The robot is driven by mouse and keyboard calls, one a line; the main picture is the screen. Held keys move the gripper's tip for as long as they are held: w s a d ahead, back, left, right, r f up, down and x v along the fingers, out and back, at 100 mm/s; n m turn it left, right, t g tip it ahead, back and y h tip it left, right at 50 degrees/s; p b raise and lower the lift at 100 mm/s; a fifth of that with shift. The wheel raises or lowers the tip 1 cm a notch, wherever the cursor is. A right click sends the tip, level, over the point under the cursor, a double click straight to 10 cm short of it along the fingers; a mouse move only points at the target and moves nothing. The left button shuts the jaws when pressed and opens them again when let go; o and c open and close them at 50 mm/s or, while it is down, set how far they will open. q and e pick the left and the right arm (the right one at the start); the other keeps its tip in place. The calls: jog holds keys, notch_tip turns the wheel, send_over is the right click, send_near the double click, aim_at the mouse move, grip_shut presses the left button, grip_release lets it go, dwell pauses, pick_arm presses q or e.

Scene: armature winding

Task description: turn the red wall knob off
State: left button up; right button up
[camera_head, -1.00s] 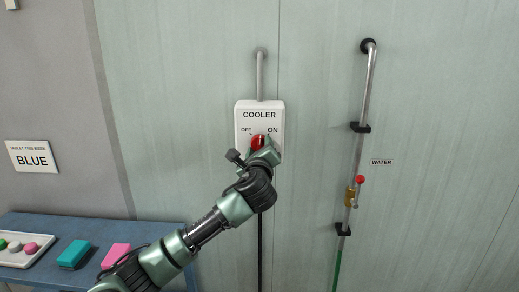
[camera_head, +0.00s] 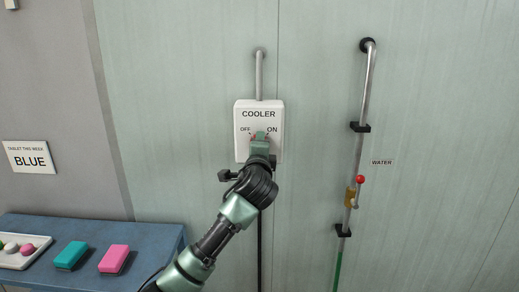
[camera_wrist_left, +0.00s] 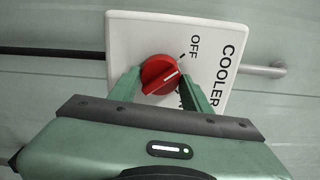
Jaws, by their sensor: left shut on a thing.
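The red knob (camera_wrist_left: 158,70) sits on the white COOLER box (camera_head: 243,148) on the wall. My left gripper (camera_head: 260,136) is at the knob and hides most of it in the head view. In the left wrist view the two green fingers lie on either side of the knob, shut on it. The knob's white pointer line lies between the OFF and ON labels, roughly towards the COOLER lettering. The OFF label is clear there; ON is mostly hidden by a finger. My right gripper is not in view.
A water pipe (camera_head: 367,90) with a small red-topped valve (camera_head: 355,190) runs down the wall to the right. At lower left a blue table (camera_head: 150,235) holds a teal block (camera_head: 71,255), a pink block (camera_head: 114,259) and a white tray (camera_head: 30,262).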

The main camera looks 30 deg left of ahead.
pick_arm(q)
jog(key=shift+f+n, duration=0.1)
jog(key=shift+n, duration=0.5)
jog(key=o, duration=1.4)
jog(key=shift+c, duration=0.2)
jog(key=b+v, duration=0.2)
jog(key=v, duration=0.6)
jog(key=shift+w, duration=0.2)
